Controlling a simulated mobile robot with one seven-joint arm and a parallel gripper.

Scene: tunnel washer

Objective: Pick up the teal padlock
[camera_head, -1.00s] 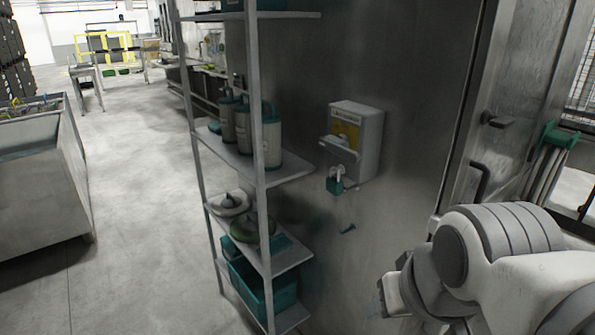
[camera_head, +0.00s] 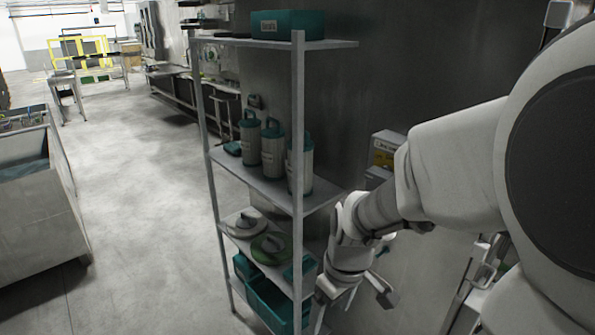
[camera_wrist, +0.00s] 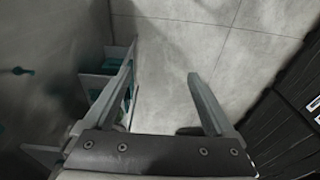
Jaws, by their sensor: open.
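In the head view, my gripper (camera_head: 354,302) hangs beside the lower part of the metal shelf rack. My arm covers the wall area below the lockout box (camera_head: 386,150), and I cannot make out the teal padlock there. In the wrist view, my gripper (camera_wrist: 161,73) is open, with nothing between its fingers and grey floor behind them. A small teal item (camera_wrist: 22,71) shows on the metal wall at the far left, apart from the fingers. I cannot tell whether it is the padlock.
The shelf rack (camera_head: 298,120) stands close to my gripper and holds teal-topped canisters (camera_head: 272,150), round discs and a teal bin (camera_head: 268,301). A metal tub (camera_head: 40,205) stands at the left. The floor between is clear. Dark slatted stacks (camera_wrist: 285,125) show in the wrist view.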

